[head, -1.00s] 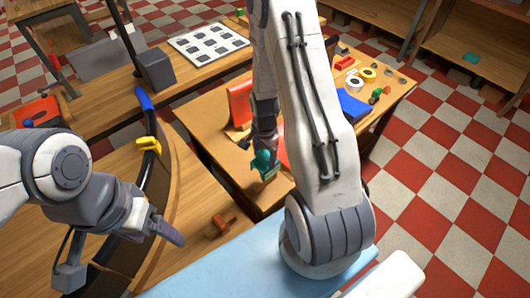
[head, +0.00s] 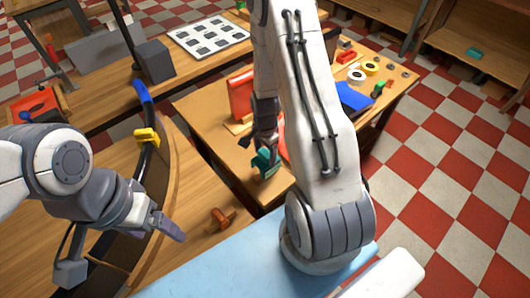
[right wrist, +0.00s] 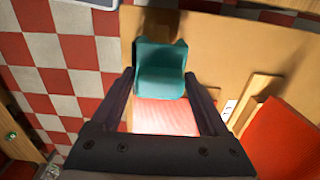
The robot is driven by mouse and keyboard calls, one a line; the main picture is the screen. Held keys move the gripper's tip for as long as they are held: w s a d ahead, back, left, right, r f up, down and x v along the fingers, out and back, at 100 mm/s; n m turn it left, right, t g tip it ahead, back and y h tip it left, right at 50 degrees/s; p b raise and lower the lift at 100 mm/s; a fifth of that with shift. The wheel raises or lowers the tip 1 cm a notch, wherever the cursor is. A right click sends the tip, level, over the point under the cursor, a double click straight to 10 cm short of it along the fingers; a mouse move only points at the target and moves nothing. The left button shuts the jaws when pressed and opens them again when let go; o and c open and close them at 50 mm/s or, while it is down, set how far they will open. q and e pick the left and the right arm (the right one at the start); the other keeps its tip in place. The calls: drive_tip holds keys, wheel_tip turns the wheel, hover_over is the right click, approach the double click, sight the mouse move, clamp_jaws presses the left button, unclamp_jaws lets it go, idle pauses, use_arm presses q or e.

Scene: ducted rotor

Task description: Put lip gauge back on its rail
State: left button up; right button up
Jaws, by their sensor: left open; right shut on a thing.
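A teal block-like piece (head: 265,161), which I take to be the lip gauge, is in my right gripper (head: 265,145) above the front of the small wooden table. In the right wrist view the teal piece (right wrist: 160,70) sits between the two dark fingers, with a pale red patch behind it. The right gripper is shut on it. My left gripper (head: 168,228) is open and empty, over the inner side of the curved wooden bench. I cannot tell for certain which part is the rail; wooden strips (right wrist: 258,98) lie beside a red upright block (right wrist: 285,140).
A black curved lip carries a blue clip (head: 143,92) and a yellow clip (head: 147,136). An orange-brown piece (head: 220,219) lies on the bench. A dark box (head: 154,62) stands at back left.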

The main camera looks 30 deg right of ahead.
drive_tip(key=shift+f+b, duration=2.25)
drive_tip(key=shift+f, duration=1)
drive_tip(key=shift+f, duration=0.25)
drive_tip(key=o, duration=1.5)
wheel_tip(320, 180, up, 10)
drive_tip(key=shift+r+b, duration=0.25)
drive_tip(key=shift+b, duration=0.3)
